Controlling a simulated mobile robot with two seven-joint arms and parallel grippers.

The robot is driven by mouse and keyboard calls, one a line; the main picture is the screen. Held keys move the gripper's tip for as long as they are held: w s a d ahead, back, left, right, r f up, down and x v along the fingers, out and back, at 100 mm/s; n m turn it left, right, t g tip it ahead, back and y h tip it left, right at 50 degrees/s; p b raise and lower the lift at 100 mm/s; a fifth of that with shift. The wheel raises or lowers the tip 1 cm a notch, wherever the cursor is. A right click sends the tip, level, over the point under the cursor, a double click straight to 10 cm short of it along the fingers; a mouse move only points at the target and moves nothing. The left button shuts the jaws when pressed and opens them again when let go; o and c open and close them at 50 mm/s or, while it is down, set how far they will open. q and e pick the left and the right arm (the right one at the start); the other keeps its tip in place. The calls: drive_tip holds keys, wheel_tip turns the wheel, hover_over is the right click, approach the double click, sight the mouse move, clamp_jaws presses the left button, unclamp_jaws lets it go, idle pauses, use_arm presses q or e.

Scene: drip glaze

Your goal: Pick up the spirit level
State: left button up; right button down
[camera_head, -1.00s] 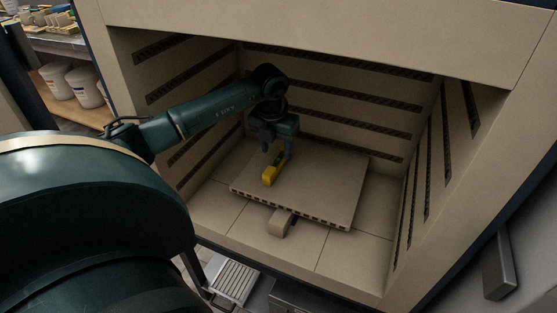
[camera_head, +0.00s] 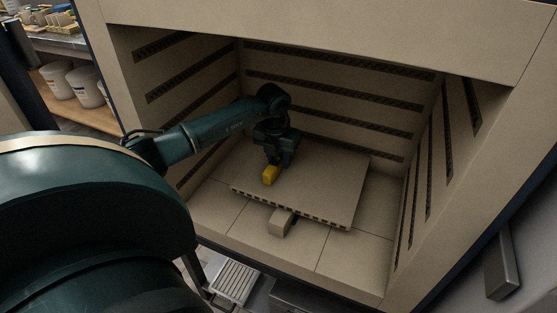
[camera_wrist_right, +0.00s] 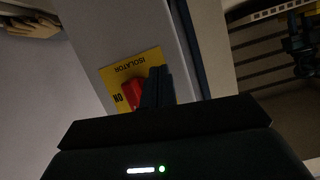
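The spirit level (camera_head: 270,175) is yellow and lies on the raised kiln shelf; only its near end shows in the head view. My left gripper (camera_head: 272,161) is down at the level, with its fingers at the level's far part and hiding it. Whether the fingers are closed on it cannot be seen. My right gripper (camera_wrist_right: 158,86) shows in the right wrist view with its dark fingers together. No object shows between them.
The kiln shelf (camera_head: 325,190) sits on a support block (camera_head: 280,222) on the kiln floor, between slotted walls. In the right wrist view, a red switch (camera_wrist_right: 131,93) on a yellow isolator plate (camera_wrist_right: 118,72) appears behind the right fingers.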

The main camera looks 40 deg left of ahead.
use_arm(q)
clamp_jaws()
